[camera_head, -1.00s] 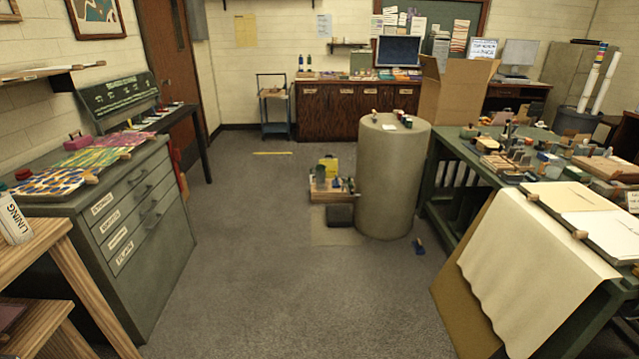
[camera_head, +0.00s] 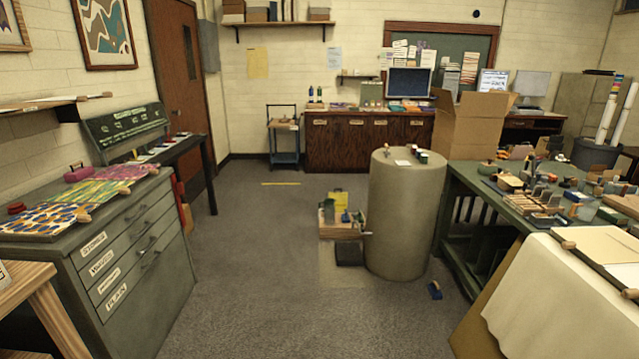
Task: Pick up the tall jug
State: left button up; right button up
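I cannot make out a tall jug anywhere in the head view. Small bottles (camera_head: 315,93) stand on the brown back cabinet, but they are too far away to tell more. Neither my left nor my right gripper is in view.
A grey drawer cabinet (camera_head: 150,262) with patterned sheets stands at left, a wooden bench (camera_head: 35,300) at lower left. A round grey pillar (camera_head: 404,220) stands right of centre, beside a low crate (camera_head: 340,231). A cluttered green table (camera_head: 468,183) is at right. The middle floor (camera_head: 255,260) is clear.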

aim_at(327, 216)
jog(key=i, duration=3.15)
